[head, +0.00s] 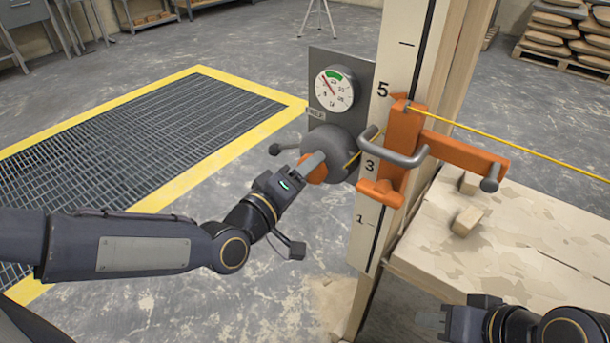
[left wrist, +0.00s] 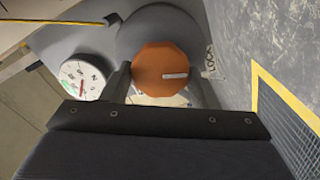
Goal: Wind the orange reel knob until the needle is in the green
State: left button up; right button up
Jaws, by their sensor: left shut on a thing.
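The orange reel knob (left wrist: 165,70) sits on the front of a grey round reel (head: 333,150). My left gripper (head: 312,168) is shut on the knob, with one finger on each side of it in the left wrist view. In the head view the gripper hides most of the knob. A white round gauge (head: 334,92) with a green band at its top is on the grey plate above the reel. Its red needle points to the upper left, apparently just left of the green. My right gripper (head: 436,318) is low at the right, away from the reel; its jaw opening is unclear.
A marked wooden post (head: 372,225) carries an orange bracket (head: 402,140) with a grey handle, right of the reel. A yellow cord (head: 510,150) runs off to the right. A worn wooden bench (head: 530,230) stands at right. A yellow-edged floor grate (head: 150,130) lies left.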

dwell(0.3)
pick_arm(q)
jog(key=o, duration=1)
jog(key=p+v, duration=0.2)
jog(key=v, duration=0.6)
jog(key=shift+p, duration=0.3)
jog(key=shift+d, duration=0.1)
